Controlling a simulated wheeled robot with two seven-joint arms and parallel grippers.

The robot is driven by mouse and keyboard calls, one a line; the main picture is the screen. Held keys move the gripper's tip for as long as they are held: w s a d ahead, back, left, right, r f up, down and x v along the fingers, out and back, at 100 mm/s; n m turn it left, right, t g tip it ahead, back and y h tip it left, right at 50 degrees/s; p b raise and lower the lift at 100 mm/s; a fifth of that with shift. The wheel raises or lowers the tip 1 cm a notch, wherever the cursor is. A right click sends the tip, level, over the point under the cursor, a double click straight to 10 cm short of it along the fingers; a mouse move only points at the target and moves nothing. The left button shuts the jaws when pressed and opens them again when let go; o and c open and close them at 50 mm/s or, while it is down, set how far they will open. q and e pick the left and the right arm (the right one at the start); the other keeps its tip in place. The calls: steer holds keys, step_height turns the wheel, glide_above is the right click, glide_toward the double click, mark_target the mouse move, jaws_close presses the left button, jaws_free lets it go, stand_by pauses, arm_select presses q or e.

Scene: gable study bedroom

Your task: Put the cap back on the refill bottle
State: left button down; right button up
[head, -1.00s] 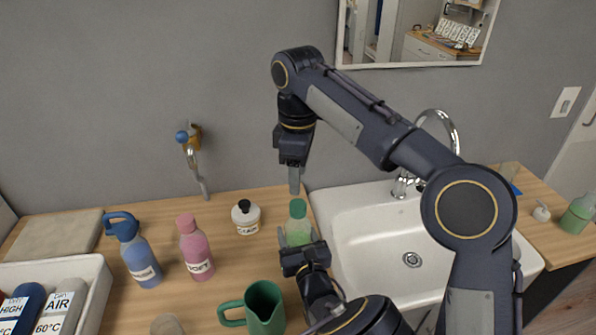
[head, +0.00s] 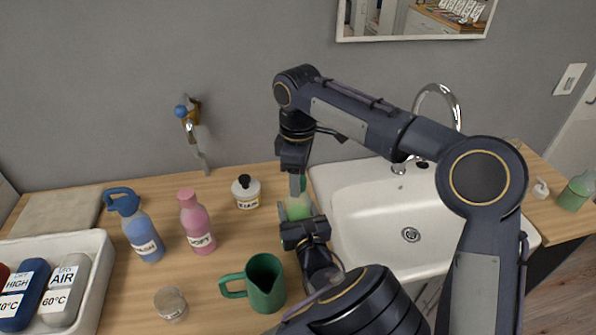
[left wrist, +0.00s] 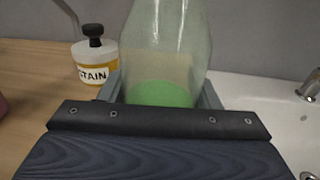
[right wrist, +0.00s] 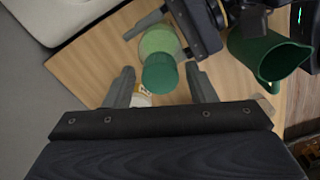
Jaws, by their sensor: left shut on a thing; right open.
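The refill bottle (head: 298,211) is clear with green liquid inside and stands upright at the counter's edge beside the sink. My left gripper (head: 304,226) is shut on its body; the left wrist view shows the bottle (left wrist: 163,60) between the fingers, its top out of frame. The green cap (right wrist: 160,74) sits on the bottle's top in the right wrist view; how tightly is not visible. My right gripper (head: 296,187) is open and points down over the bottle. In the right wrist view its fingers (right wrist: 160,84) are either side of the cap, with gaps.
A green jug (head: 265,284) stands in front of the bottle, a STAIN jar (head: 246,193) behind. Pink (head: 197,224) and blue (head: 138,232) bottles, a glass jar (head: 171,304) and a white tray (head: 98,262) are left. The sink (head: 375,225) is right.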

steer(key=shift+c, duration=0.3)
steer(key=c, duration=0.9)
steer(key=m, duration=0.5)
steer(key=shift+c, duration=0.2)
steer(key=o, duration=1.2)
steer(key=shift+c, duration=0.2)
step_height(320, 180, up, 12)
